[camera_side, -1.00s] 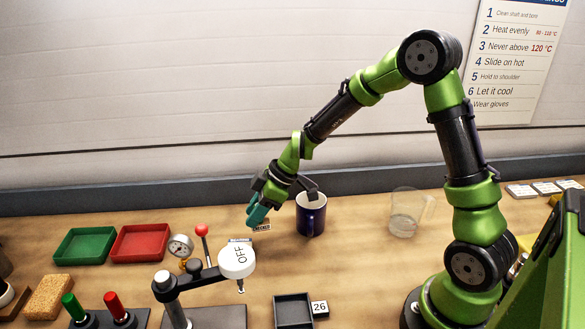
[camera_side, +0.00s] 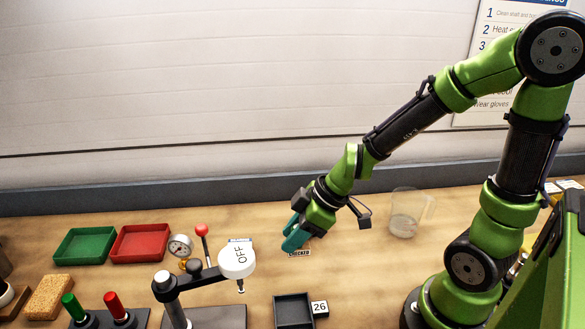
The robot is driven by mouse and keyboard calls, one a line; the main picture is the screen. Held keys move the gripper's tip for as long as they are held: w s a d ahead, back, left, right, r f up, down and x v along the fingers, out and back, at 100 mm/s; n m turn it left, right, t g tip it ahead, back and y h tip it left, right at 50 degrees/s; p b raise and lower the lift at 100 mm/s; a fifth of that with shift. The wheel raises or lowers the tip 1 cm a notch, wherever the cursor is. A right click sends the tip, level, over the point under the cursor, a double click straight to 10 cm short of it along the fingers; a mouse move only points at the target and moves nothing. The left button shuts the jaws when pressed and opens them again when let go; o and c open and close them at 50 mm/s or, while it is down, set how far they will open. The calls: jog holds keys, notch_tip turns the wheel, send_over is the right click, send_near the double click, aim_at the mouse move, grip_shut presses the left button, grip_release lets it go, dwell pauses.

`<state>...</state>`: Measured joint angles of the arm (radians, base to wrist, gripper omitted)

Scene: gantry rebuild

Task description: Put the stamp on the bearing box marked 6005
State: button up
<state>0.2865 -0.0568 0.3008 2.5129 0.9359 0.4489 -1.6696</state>
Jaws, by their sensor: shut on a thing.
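My gripper (camera_side: 292,236) hangs above the middle of the bench, pointing down and left, its teal fingers close together. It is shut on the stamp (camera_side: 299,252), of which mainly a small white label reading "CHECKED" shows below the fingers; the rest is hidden. I cannot tell if the stamp touches the bench. Small boxes with white labels (camera_side: 569,184) lie at the far right, partly covered by my arm. Their print is too small to read, so I cannot tell which is marked 6005.
A dark tray (camera_side: 291,310) tagged "26" is in front. A clear jug (camera_side: 405,211) stands right. Green (camera_side: 85,245) and red (camera_side: 140,244) trays lie at left. Bench between tray and jug is clear.

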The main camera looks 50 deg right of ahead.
jog(key=w+a, duration=0.1)
jog(key=w, duration=0.4)
jog(key=w+a+f, duration=0.1)
jog(key=w, duration=0.3)
jog(key=w+a, duration=0.1)
jog(key=w, duration=0.4)
jog(key=shift+w+a+f, duration=0.1)
jog(key=shift+w+f, duration=0.15)
jog(key=shift+w, duration=0.05)
jog(key=shift+w+f, duration=0.15)
jog(key=shift+f, duration=1.6)
jog(key=shift+f, duration=0.15)
jog(key=o, duration=1.1)
jog(key=shift+c, duration=0.2)
